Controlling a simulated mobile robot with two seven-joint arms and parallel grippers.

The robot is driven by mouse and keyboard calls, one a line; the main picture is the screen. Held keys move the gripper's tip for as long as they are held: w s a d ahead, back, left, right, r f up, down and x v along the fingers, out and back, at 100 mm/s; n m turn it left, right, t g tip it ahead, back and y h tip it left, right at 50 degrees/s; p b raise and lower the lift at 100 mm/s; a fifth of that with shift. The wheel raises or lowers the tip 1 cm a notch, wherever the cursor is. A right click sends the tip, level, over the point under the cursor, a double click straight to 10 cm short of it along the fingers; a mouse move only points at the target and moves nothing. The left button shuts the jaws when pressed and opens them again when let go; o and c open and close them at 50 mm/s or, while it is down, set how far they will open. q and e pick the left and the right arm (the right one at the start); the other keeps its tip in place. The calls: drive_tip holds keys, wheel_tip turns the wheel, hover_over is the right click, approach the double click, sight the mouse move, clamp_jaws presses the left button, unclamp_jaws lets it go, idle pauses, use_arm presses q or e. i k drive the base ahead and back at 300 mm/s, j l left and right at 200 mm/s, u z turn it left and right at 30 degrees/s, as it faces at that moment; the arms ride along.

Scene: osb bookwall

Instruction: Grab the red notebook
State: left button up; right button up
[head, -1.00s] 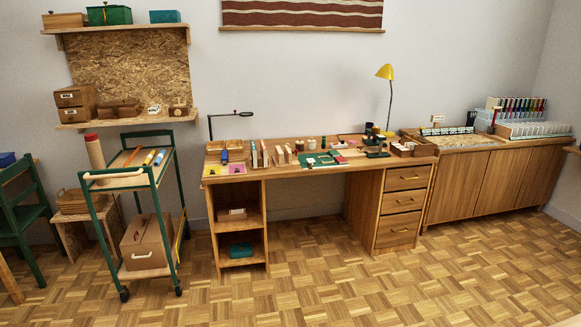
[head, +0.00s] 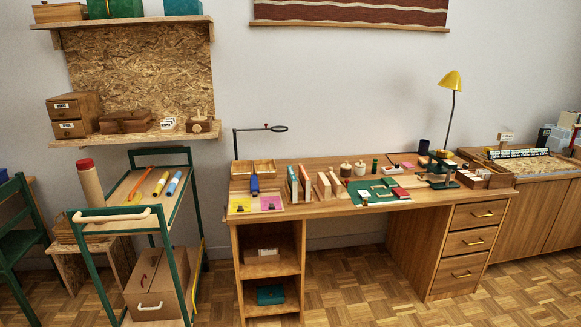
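A small flat red item (head: 400,193), which looks like the red notebook, lies at the right front part of the green mat (head: 368,199) on the wooden desk (head: 325,206). It is small in the view, so I cannot make out its cover. Neither of my grippers shows in the head view.
A dark microscope-like stand (head: 441,172) is to the right. A green trolley (head: 120,212) stands left of the desk. Parquet floor is open in front.

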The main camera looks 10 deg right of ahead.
sight(401, 194)
drive_tip(key=i+z, duration=0.4)
drive_tip(key=i, duration=0.3)
drive_tip(key=i+j+z, duration=0.15)
drive_tip(key=i+z, duration=0.25)
drive_tip(key=i, duration=0.3)
